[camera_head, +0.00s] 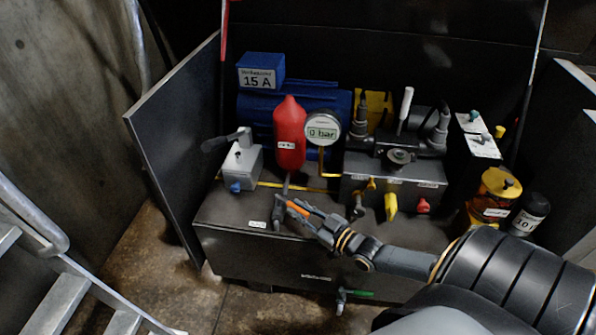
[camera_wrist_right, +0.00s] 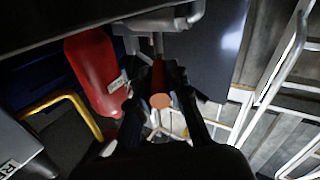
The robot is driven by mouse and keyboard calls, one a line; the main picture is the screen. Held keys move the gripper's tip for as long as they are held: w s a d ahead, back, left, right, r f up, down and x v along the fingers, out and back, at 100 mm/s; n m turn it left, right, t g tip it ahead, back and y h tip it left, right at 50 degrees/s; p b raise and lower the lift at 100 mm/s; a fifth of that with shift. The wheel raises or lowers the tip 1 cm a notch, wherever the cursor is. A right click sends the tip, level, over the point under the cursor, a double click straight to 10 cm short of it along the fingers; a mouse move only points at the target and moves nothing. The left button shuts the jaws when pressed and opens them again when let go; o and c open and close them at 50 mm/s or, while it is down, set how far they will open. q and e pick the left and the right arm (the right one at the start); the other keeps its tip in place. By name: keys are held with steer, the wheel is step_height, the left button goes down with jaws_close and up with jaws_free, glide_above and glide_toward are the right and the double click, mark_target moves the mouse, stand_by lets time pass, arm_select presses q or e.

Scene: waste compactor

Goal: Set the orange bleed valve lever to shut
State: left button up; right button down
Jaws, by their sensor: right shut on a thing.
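The orange bleed valve lever (camera_head: 296,209) is on the front left part of the dark tank top, below the red cylinder. My right gripper (camera_head: 291,211) reaches it from the right, and its fingers are closed around the lever. In the right wrist view the lever's orange round end (camera_wrist_right: 160,101) shows between the two dark fingers of my right gripper (camera_wrist_right: 172,88). The fingers hide much of the lever and its valve body, so its exact angle is hard to tell. My left gripper is not in view.
The red cylinder (camera_head: 289,135) stands just behind the lever, with a gauge (camera_head: 322,129) reading 0 bar beside it. A grey block with a dark handle (camera_head: 240,163) is to the left. A valve block with yellow (camera_head: 391,206) and red (camera_head: 423,205) knobs is to the right.

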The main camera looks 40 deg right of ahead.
steer(key=shift+d+y, duration=0.1)
steer(key=shift+y, duration=0.2)
steer(key=c, duration=1.3)
jaws_free()
steer(key=shift+s+d, duration=0.1)
steer(key=shift+s, duration=0.35)
steer(key=v, duration=1.1)
steer(key=shift+r, duration=0.15)
